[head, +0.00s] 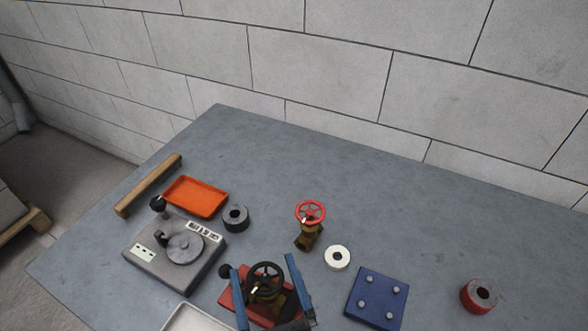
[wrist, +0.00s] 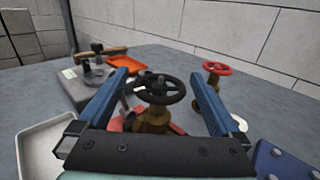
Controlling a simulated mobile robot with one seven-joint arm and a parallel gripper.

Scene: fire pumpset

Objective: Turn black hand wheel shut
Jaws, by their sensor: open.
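The black hand wheel (head: 266,275) sits on a brass valve on a red base (head: 229,302) near the front middle of the table. In the wrist view the black hand wheel (wrist: 160,88) shows straight ahead, on its brass valve body (wrist: 153,120). My gripper (head: 262,262) has two blue fingers, spread wide on either side of the wheel. In the wrist view my gripper (wrist: 160,75) is open, with the wheel between its fingers and a gap on each side. Whether the fingers are level with the rim is hard to tell.
A brass valve with a red wheel (head: 311,211) stands behind to the right, beside a white ring (head: 337,258). A blue plate (head: 377,297) lies right. A grey device (head: 174,252), black ring (head: 236,217) and orange tray (head: 195,196) are left. A pale tray (head: 190,318) is in front.

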